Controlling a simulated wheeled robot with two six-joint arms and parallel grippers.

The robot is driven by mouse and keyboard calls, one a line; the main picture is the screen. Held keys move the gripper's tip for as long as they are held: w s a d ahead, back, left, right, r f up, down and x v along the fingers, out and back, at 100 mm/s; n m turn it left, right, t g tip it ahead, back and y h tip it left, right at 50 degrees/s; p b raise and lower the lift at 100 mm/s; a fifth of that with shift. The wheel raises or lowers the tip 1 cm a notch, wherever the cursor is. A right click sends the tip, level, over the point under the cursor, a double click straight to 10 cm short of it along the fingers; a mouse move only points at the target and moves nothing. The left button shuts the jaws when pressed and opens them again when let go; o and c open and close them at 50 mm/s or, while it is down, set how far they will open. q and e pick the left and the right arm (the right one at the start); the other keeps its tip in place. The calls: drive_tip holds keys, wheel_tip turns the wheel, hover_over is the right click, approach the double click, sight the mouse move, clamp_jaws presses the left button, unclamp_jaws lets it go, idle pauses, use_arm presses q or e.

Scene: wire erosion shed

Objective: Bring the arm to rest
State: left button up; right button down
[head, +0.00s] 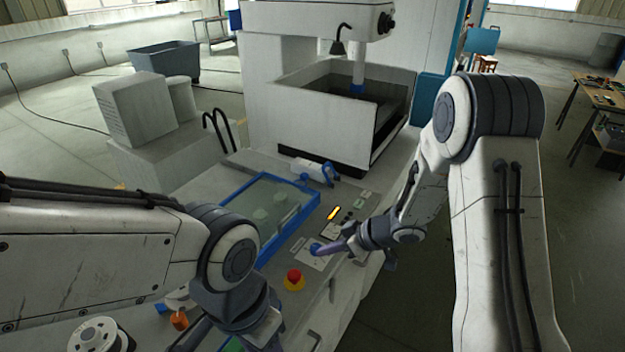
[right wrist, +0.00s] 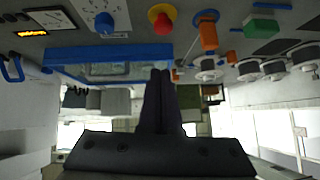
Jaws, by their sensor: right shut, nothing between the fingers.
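My right gripper (head: 325,249) reaches in from the right over the machine's control panel, its fingers shut and empty. In the right wrist view its fingers (right wrist: 160,78) are pressed together. My left arm comes in from the left and bends down at the lower middle. Its gripper is mostly hidden behind its own wrist and the bottom edge, so its fingers are not clear.
A red emergency button (head: 294,275) on a yellow base stands near the right gripper. A blue-framed tray (head: 304,187) lies behind. A lit yellow display (head: 334,213) is on the panel. A white spool (head: 93,335) is at bottom left. Open floor (head: 408,290) lies right of the machine.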

wheel_tip(320, 180, up, 4)
drive_tip(key=s+a+m+t+h+b, duration=0.1)
drive_tip(key=s+m+t+h+b, duration=0.1)
drive_tip(key=h+b, duration=0.3)
drive_tip(key=s+a+g+h+b, duration=0.1)
drive_tip(key=s+g, duration=0.2)
drive_tip(key=s, duration=1)
drive_tip(key=s+a+r+g+h+b, duration=0.1)
drive_tip(key=s+g, duration=0.2)
drive_tip(key=s, duration=1)
drive_tip(key=shift+s+m+b, duration=0.25)
drive_tip(key=shift+m+b, duration=0.05)
drive_tip(key=shift+m, duration=0.1)
